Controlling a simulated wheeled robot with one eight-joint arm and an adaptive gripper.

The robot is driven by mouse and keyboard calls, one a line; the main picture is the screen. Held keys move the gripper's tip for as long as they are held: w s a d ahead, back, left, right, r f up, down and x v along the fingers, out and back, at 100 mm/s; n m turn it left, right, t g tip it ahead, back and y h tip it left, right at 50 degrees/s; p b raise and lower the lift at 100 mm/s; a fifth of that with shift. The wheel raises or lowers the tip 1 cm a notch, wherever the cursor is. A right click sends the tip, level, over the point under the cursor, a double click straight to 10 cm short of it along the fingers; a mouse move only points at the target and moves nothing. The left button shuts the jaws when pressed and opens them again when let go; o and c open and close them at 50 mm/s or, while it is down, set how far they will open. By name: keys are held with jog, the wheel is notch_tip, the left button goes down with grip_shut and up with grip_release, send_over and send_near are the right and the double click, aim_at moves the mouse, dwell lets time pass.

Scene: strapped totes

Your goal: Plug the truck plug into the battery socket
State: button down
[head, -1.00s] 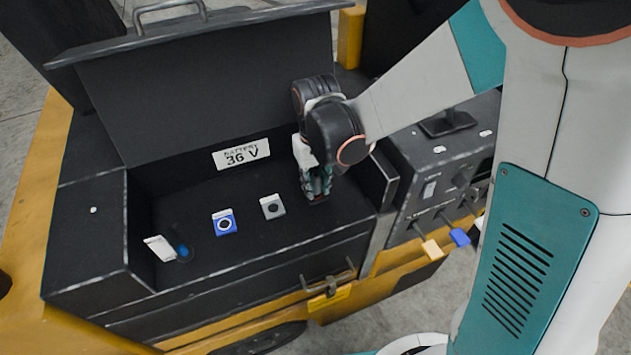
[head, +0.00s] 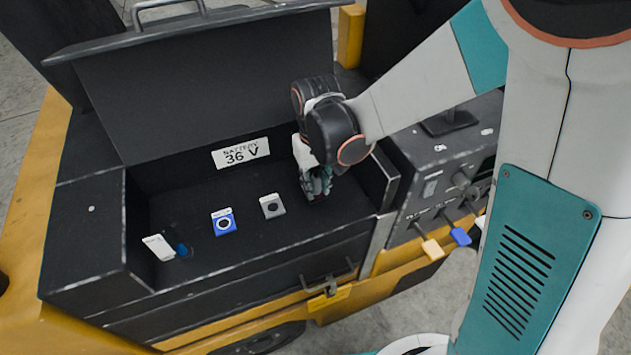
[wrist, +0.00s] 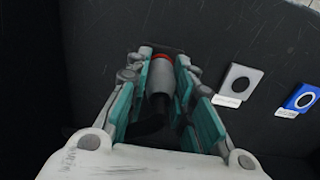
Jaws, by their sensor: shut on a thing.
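My gripper (wrist: 163,62) is shut on a grey cylindrical plug (wrist: 161,82) with a red band at its far end. I take this as the truck plug. In the head view my gripper (head: 317,186) is low at the right end of the black battery bay, and the fingers mostly hide the plug. In the wrist view the red end is at or close to a dark patch on the battery top; I cannot tell whether it is seated. A grey socket plate (head: 272,206) and a blue socket plate (head: 223,222) lie to the left of my gripper.
A white tag (head: 158,247) and a small dark-blue piece lie at the bay's left end. The raised lid (head: 215,85) stands behind, above a "36 V" label (head: 240,153). A control box (head: 440,165) stands at right, with tan (head: 432,249) and blue (head: 460,237) pieces below.

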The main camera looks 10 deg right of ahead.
aim_at(316, 170)
jog(key=shift+f, duration=0.35)
jog(key=c, duration=1.3)
grip_release()
jog(key=shift+s+r, duration=0.1)
jog(key=shift+r, duration=3.65)
